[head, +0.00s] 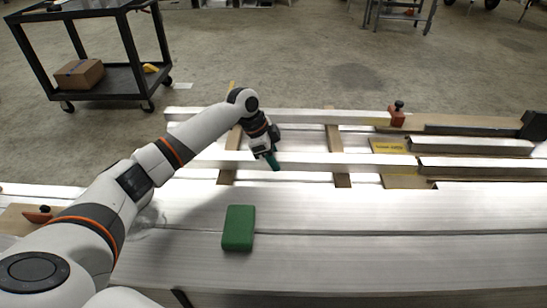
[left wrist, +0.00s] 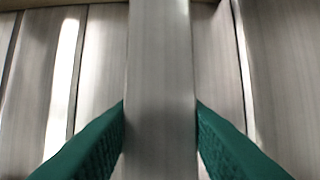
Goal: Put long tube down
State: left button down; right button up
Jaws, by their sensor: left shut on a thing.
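The long tube (head: 345,159) is a straight pale aluminium bar. It lies crosswise in the head view, across the wooden strips. My left gripper (head: 272,161) reaches down onto it from above and is shut on it. In the left wrist view the tube (left wrist: 160,90) runs up the middle, with a green fingertip pressed against each side (left wrist: 160,125). I cannot tell whether the tube rests on the strips or hangs just above them. My right gripper is not in view.
Another tube (head: 310,116) lies parallel behind, near an orange clamp (head: 397,114). Wooden strips (head: 337,142) run underneath. Shorter bars (head: 475,164) lie at right. A green block (head: 238,228) sits on the broad metal surface (head: 400,215) in front. A black cart (head: 110,78) stands at back left.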

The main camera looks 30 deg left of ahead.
pick_arm(q)
jog(key=shift+f, duration=0.4)
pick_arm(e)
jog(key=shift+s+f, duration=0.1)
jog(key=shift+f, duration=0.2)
pick_arm(q)
jog(key=shift+f, duration=0.1)
jog(key=c, duration=1.3)
grip_release()
jog(key=shift+f, duration=0.15)
jog(key=o, duration=0.4)
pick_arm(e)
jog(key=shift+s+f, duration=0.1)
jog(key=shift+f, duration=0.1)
pick_arm(q)
jog(key=shift+r, duration=0.85)
jog(key=p+v, duration=0.1)
jog(key=v, duration=1)
jog(key=shift+s+a+r+p, duration=0.1)
jog(key=shift+a+r+p, duration=0.1)
jog(key=shift+r+p, duration=0.15)
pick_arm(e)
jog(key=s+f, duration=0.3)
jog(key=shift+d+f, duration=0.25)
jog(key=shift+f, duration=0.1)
